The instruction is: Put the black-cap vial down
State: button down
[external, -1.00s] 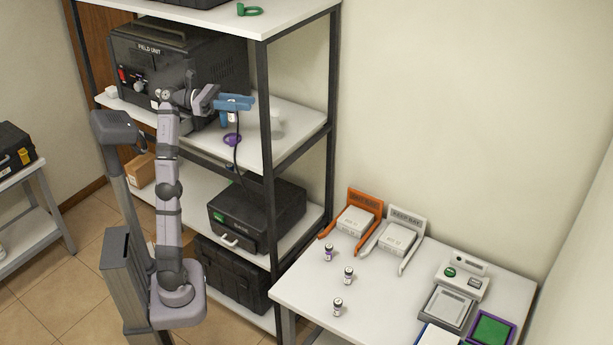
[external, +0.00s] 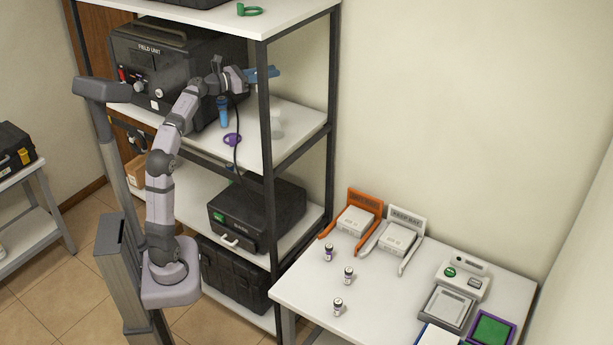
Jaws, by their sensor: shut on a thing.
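My gripper (external: 268,73) with blue fingers is at the front right post of the shelf rack, above the middle shelf. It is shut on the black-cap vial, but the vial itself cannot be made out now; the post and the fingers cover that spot. Three small vials stand upright and apart on the white table: one near the orange bay (external: 328,253), one in the middle (external: 348,275) and one nearest the front (external: 338,306). Their caps look dark, with exact colours too small to tell.
The middle shelf (external: 300,124) holds the field unit (external: 165,65), a blue upright tool (external: 223,113), a purple ring (external: 232,139) and a pale cylinder (external: 277,118). The table's front left (external: 300,285) is clear. A grey bay (external: 398,238) stands beside the orange one.

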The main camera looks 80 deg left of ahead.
jog(key=w+a+f+n+g+y+p, duration=0.2)
jog(key=w+a+f+n+y+p, duration=0.2)
jog(key=a, duration=0.5)
notch_tip(320, 180, down, 2)
jog(key=y+p, duration=0.1)
jog(key=p, duration=0.2)
jog(key=shift+w+a+f+y, duration=0.2)
jog(key=shift+w+a+y, duration=0.05)
jog(key=shift+y, duration=0.05)
jog(key=shift+f, duration=4.95)
jog(key=shift+f+b, duration=0.3)
jog(key=shift+b, duration=0.15)
jog(key=c, duration=1.5)
grip_release()
jog(key=shift+r, duration=0.1)
